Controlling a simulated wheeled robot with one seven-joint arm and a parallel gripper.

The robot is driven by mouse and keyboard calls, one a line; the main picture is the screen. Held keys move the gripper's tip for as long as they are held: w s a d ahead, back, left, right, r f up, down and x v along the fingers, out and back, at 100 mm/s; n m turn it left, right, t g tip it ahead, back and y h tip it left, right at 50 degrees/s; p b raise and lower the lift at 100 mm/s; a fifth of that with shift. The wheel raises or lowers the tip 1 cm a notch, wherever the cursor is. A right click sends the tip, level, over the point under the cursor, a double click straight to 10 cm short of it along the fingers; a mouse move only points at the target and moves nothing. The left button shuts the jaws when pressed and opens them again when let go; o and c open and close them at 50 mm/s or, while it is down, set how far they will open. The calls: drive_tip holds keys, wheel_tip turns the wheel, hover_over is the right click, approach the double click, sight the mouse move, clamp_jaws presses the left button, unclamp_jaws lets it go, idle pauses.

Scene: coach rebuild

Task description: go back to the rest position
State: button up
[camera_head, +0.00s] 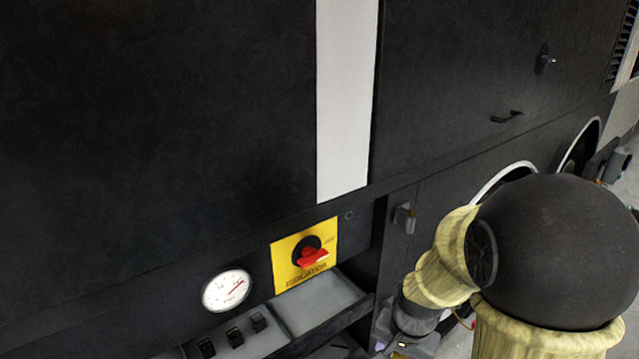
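My arm shows at the lower right, with a large black round joint and pale yellow links. It bends down and to the left toward the bottom edge, in front of the dark coach side (180,120). The grey end of the visible arm is near the bottom edge. My gripper's fingers cannot be made out, so whether it holds anything is hidden.
A yellow plate with a red rotary switch (314,257) sits in an open recess. Beside it are a round white gauge (227,291) and several small black switches (234,336). A grey latch (404,218) and black handle (506,117) stick out. Wheel arches lie behind my arm.

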drive_tip(key=s+r+n, duration=0.1)
drive_tip(key=n, duration=0.1)
drive_tip(key=s+r+n, duration=0.1)
drive_tip(key=s+n, duration=0.1)
drive_tip(key=s+r+n+t, duration=0.1)
drive_tip(key=n, duration=0.1)
drive_tip(key=shift+s+d, duration=0.1)
drive_tip(key=shift+s, duration=0.1)
